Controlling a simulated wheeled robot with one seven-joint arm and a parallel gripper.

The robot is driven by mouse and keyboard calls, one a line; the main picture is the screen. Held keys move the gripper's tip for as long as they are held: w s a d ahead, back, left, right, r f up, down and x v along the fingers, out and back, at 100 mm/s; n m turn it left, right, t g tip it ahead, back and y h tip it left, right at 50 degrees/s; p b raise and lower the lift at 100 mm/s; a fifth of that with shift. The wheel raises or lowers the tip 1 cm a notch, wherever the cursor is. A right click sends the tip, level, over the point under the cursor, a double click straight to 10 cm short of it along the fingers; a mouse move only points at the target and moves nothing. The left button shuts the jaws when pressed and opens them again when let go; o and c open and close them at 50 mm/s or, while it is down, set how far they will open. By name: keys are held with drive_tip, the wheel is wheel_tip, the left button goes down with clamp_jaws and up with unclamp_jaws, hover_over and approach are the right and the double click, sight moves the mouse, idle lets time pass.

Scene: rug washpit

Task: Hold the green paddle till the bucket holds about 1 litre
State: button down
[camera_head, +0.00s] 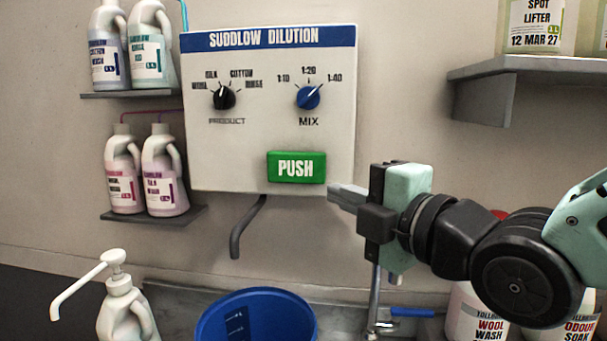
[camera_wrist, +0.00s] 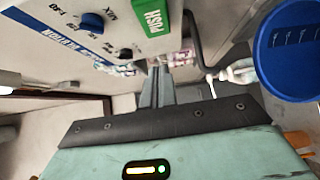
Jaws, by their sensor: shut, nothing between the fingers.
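The green paddle (camera_head: 296,167), marked PUSH, is on the lower front of the white dilution box (camera_head: 230,150). My gripper (camera_head: 335,196) is shut and empty, its fingertips just right of the paddle's lower right corner; I cannot tell whether they touch it. In the wrist view the shut fingertips (camera_wrist: 157,72) show apart from the paddle (camera_wrist: 152,18). A dark bent spout (camera_head: 245,228) hangs under the box, with no stream visible. The blue bucket (camera_head: 285,308) stands below it. Scale marks show inside the bucket (camera_wrist: 265,60); I cannot make out any liquid level.
The black product dial (camera_head: 223,98) points up and the blue mix dial (camera_head: 307,97) points up-right. Bottles stand on two left shelves (camera_head: 155,216). A white pump bottle (camera_head: 122,312) is left of the bucket, a blue-handled tap (camera_head: 410,312) right. A grey shelf (camera_head: 485,95) juts out upper right.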

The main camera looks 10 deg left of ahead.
drive_tip(key=p, duration=0.5)
approach(289, 170)
drive_tip(key=a, duration=0.3)
drive_tip(key=w+p, duration=0.1)
drive_tip(key=w+a+p, duration=0.1)
drive_tip(key=shift+w+r, duration=0.2)
drive_tip(key=shift+w, duration=0.2)
drive_tip(key=shift+w+a+f+p, duration=0.1)
drive_tip(key=shift+w+f+p, duration=0.05)
drive_tip(key=shift+w+p, duration=0.35)
